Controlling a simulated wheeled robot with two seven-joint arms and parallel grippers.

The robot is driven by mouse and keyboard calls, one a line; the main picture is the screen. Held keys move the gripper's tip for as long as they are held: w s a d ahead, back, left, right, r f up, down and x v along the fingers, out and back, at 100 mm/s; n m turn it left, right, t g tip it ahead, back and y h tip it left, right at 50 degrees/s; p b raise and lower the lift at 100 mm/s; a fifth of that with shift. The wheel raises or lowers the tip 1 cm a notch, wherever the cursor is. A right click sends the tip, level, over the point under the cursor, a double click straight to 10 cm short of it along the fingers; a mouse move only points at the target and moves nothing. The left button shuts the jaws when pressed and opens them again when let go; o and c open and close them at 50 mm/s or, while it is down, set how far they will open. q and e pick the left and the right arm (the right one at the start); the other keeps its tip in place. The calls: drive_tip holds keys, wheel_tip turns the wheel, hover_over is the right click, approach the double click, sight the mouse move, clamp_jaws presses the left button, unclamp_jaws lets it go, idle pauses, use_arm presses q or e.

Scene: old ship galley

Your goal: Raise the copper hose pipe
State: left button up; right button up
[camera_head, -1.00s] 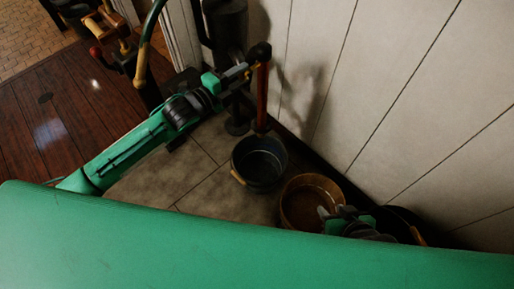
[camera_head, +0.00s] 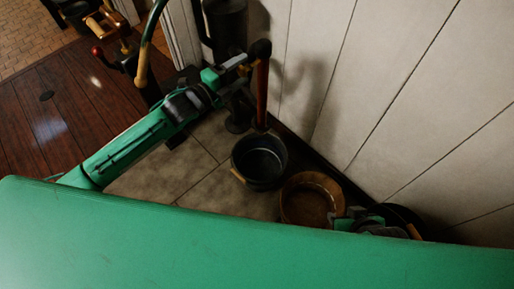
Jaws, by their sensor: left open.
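A copper-brown upright pipe (camera_head: 262,96) with a dark rounded top stands against the pale wall, above the dark bucket. My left gripper (camera_head: 243,70) is open just left of the pipe's upper part. Its fingers are small and dark here, and I cannot tell whether they touch the pipe. A dark hose with a copper-coloured end (camera_head: 143,65) hangs at the upper left, apart from the gripper. My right gripper (camera_head: 349,219) is low in the picture beside the wooden bucket, mostly hidden behind my green body; its fingers are not clear.
A dark bucket (camera_head: 234,165) and a wooden bucket (camera_head: 284,207) stand on the tiled floor by the wall. A dark cylinder (camera_head: 226,25) stands behind my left gripper. A red-knobbed lever (camera_head: 97,50) is at the upper left. Tiles left of the buckets are clear.

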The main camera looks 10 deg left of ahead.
use_arm(q)
drive_tip(key=p+v, duration=0.2)
drive_tip(key=v, duration=0.9)
drive_tip(key=shift+f, duration=0.1)
